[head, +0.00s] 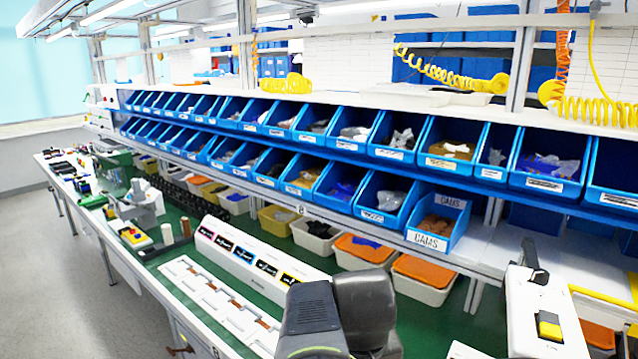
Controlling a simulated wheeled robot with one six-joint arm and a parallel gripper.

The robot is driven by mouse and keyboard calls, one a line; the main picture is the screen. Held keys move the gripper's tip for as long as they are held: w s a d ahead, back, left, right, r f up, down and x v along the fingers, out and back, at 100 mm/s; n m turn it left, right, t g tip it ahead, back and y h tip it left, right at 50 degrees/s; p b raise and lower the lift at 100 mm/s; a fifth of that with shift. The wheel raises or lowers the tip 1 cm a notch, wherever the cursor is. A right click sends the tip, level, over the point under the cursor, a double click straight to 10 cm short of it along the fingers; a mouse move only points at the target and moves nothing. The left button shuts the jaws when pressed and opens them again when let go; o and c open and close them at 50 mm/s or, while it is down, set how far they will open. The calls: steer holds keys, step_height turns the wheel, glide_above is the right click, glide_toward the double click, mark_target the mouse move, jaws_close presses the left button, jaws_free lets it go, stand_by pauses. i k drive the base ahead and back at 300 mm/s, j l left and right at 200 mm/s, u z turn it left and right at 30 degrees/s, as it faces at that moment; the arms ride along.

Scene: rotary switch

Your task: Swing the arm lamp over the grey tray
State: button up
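I cannot make out an arm lamp in the head view. I cannot pick out a grey tray with certainty either. A long pale tray-like fixture (200,287) with several recesses lies on the green bench top in the lower middle. Dark grey links of my arm rise at the bottom middle and cover part of the bench. The fingertips of my gripper are not in view, so its opening and whatever it may hold are hidden.
Two rows of blue bins (393,140) run along the bench's back, with orange-lidded boxes (365,248) beneath. A white sloped panel (250,262) stands behind the fixture. A white device with a black-and-yellow switch (549,326) stands at right. The floor (50,260) is clear at left.

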mark_target(524, 299)
steer(key=z, duration=1.65)
steer(key=k, duration=0.15)
